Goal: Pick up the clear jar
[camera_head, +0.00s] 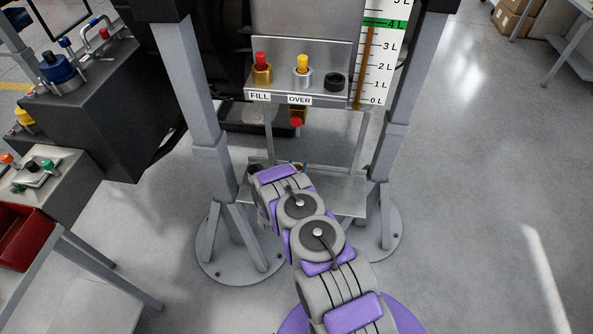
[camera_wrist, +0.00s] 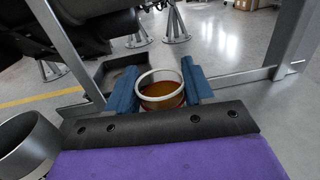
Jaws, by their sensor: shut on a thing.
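The clear jar (camera_wrist: 160,90) shows in the wrist view, with a pale round rim and amber-brown liquid inside. My gripper (camera_wrist: 160,94) has its two blue fingers on either side of the jar and is shut on it. The jar's lower part is hidden behind the dark edge of my gripper. In the head view my arm covers most of the jar and the gripper, near the low shelf (camera_head: 340,195) of the stand.
Above the shelf is a panel with FILL (camera_head: 260,96) and OVER (camera_head: 299,99) ports and a litre gauge (camera_head: 383,55). The stand's grey legs (camera_head: 190,90) rise on both sides. A dark tray (camera_wrist: 122,80) and a metal cup (camera_wrist: 28,145) lie left of the jar. A red bin (camera_head: 25,238) is at left.

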